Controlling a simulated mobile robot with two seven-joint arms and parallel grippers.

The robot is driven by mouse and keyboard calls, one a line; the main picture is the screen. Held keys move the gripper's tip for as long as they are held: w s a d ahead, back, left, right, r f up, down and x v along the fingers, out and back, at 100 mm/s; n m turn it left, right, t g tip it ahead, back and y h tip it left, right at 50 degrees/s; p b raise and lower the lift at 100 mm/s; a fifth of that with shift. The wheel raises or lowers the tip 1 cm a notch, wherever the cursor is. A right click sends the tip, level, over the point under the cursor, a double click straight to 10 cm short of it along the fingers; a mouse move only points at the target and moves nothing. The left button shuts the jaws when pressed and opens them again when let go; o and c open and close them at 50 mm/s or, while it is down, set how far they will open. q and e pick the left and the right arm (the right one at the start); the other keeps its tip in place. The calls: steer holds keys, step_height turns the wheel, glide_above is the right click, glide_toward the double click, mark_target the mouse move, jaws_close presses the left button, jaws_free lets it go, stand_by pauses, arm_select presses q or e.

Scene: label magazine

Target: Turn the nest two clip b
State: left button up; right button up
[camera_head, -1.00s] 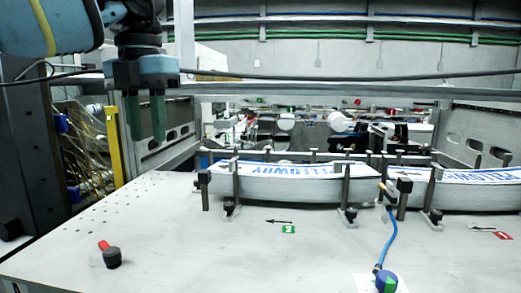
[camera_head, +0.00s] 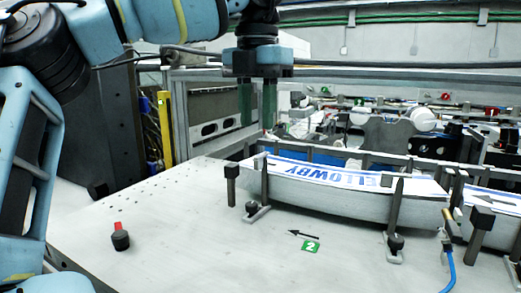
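Nest two, marked by a green label "2" (camera_head: 310,247) with a black arrow, holds a curved stack of printed labels (camera_head: 330,192). Dark clips on posts stand around it: a front left clip (camera_head: 251,207), a front right clip (camera_head: 395,242) and a dark post at the left end (camera_head: 231,184). No letters show on the clips, so I cannot tell which is b. My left gripper (camera_head: 257,112) points down, its two green fingers apart with nothing between them. In the picture it is above and behind the stack's left end. My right gripper is not in view.
A black knob with a red top (camera_head: 120,237) stands on the pale table (camera_head: 190,240) at left. Another label stack (camera_head: 492,205) is at the right edge, near a blue hose (camera_head: 448,268). A yellow post (camera_head: 165,130) and machinery stand behind. The left front table is mostly clear.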

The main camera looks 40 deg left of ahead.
mark_target(259, 157)
arm_select(q)
steer(key=shift+w+d+f+p, duration=0.1)
steer(key=shift+f+p, duration=0.1)
steer(key=shift+f, duration=1.6)
steer(key=shift+w+f+p, duration=0.1)
steer(key=shift+f+p, duration=0.1)
steer(key=shift+f, duration=1.55)
steer(key=shift+c, duration=0.4)
jaws_close()
